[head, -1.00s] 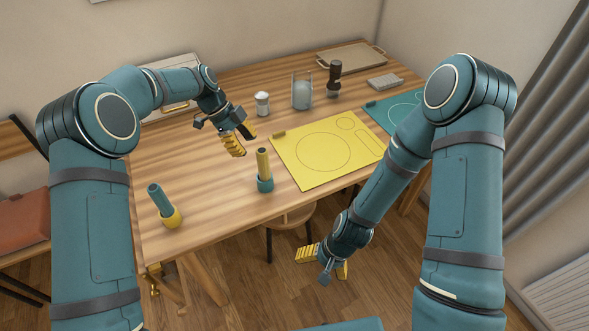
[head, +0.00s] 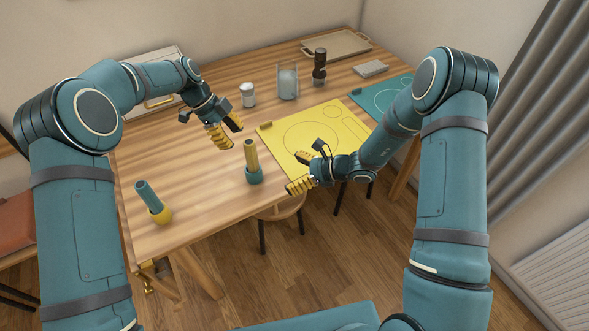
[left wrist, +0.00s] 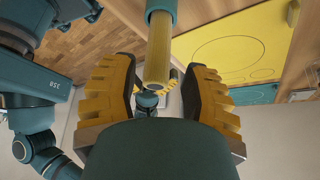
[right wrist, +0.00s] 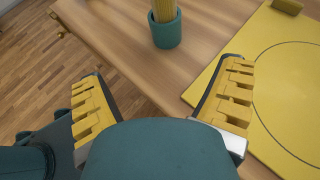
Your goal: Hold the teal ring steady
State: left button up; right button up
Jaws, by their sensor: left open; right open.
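The teal ring (head: 254,175) sits on the table near its front edge, around the foot of an upright yellow post (head: 250,153). In the left wrist view the ring (left wrist: 161,9) is at the top and the post's free end points between my fingers. In the right wrist view the ring (right wrist: 166,32) is ahead, beyond the fingertips. My left gripper (head: 234,137) is open, above and left of the post's top. My right gripper (head: 296,172) is open, at the table's front edge, right of the ring and apart from it.
A yellow mat (head: 284,152) lies right of the teal ring. A white-lidded jar (head: 247,95), a glass holder (head: 288,82) and a dark grinder (head: 319,66) stand behind. The table's left middle is clear.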

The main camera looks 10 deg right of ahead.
aim_at(261, 172)
jog(key=shift+w+r, duration=0.15)
jog(key=shift+w, duration=0.2)
jog(key=shift+w+a, duration=0.15)
jog(key=shift+a, duration=0.05)
jog(key=x, duration=1.3)
jog(key=shift+w, duration=0.15)
jog(key=shift+c, duration=0.2)
jog(key=c, duration=1.2)
